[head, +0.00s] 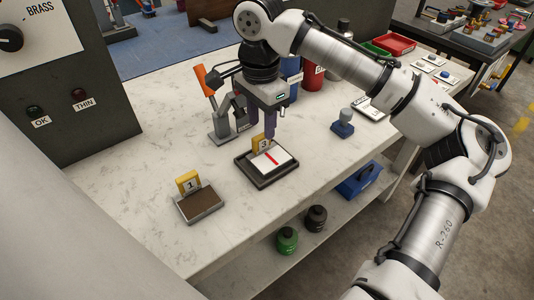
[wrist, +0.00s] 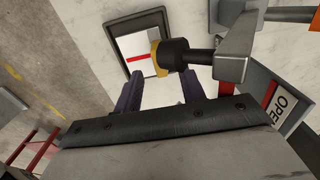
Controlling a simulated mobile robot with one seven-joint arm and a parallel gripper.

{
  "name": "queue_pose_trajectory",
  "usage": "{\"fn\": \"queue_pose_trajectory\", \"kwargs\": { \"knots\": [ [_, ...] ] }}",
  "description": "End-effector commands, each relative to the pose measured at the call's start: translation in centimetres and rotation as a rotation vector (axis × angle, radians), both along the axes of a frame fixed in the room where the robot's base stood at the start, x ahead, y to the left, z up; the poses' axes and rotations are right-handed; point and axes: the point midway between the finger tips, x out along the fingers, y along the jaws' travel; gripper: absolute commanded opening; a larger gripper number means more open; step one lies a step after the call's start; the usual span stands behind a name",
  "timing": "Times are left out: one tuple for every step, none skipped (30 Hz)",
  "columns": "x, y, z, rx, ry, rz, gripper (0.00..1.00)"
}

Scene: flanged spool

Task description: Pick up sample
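My gripper (head: 268,128) points down over the bench, behind the tray marked 3 (head: 262,182). In the wrist view its two dark purple fingers (wrist: 160,84) stand apart with nothing seen between them. A dark cylinder (wrist: 174,54) on a thinner shaft juts from a grey block (wrist: 236,52) just beyond the fingertips, apart from them. In the head view the fixture with an orange handle (head: 207,80) stands left of my gripper, which partly hides it. I cannot tell for sure which thing is the sample.
Tray 1 (head: 199,206) with a brown pad lies front left. A small blue item (head: 342,127) stands to the right on the bench. A grey panel (head: 70,80) is at left. An OPEN label (wrist: 280,104) sits close right of the fingers.

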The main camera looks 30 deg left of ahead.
Motion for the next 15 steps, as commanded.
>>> {"fn": "queue_pose_trajectory", "kwargs": {
  "knots": [
    [0.0,0.0,-0.4,0.000,0.001,0.000,0.40],
    [0.0,-0.1,-0.7,-0.001,0.001,0.000,0.40],
    [0.1,-0.1,-1.2,-0.003,0.002,0.000,0.40],
    [0.1,-0.1,-1.6,-0.001,0.003,0.000,0.40],
    [0.2,-0.2,-2.1,-0.003,0.002,0.000,0.40],
    [0.3,-0.2,-2.8,-0.002,0.002,-0.001,0.40],
    [0.3,-0.2,-3.2,-0.003,0.002,-0.001,0.40],
    [0.2,-0.2,-3.7,-0.003,0.002,0.000,0.40],
    [0.2,-0.2,-4.2,-0.001,0.001,0.001,0.40],
    [0.2,-0.2,-4.5,-0.002,0.002,0.001,0.40],
    [0.2,-0.2,-4.7,-0.002,0.002,0.001,0.40],
    [0.2,-0.2,-5.0,-0.001,0.000,0.001,0.40],
    [0.2,-0.1,-5.1,0.000,0.000,0.001,0.40],
    [0.2,-0.1,-5.1,0.000,0.000,0.001,0.40],
    [0.2,-0.1,-5.2,0.001,0.000,0.001,0.40]
  ]
}}
